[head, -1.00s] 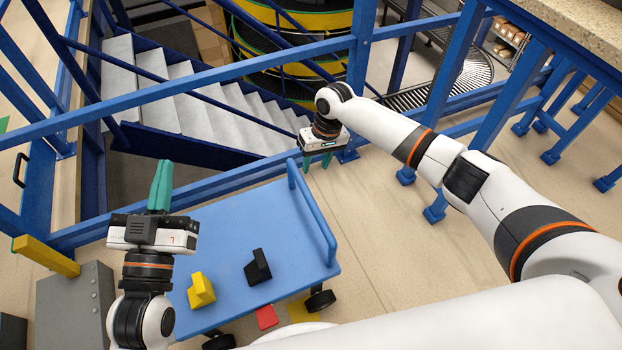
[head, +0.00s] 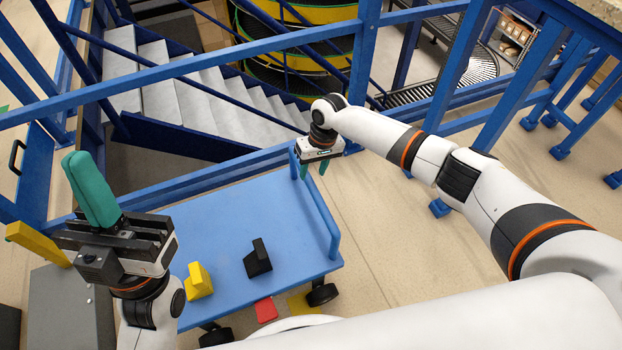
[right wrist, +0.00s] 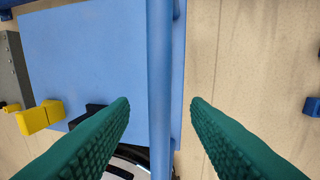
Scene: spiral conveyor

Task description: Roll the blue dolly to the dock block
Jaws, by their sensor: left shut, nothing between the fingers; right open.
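The blue dolly (head: 225,245) stands on the floor in the middle of the head view, its upright handle bar (head: 320,215) at its right end. My right gripper (head: 314,172) is open at the far end of that bar. My left gripper (head: 90,188) is shut and empty, raised over the dolly's left side. A grey block (head: 75,305), apparently the dock block, stands at the left, partly hidden by my left arm.
A yellow block (head: 198,282) and a black block (head: 258,260) sit on the dolly. A yellow bar (head: 38,243) is above the grey block. Blue railings (head: 230,185) and stairs (head: 190,105) lie behind. Floor to the dolly's right (head: 385,240) is clear.

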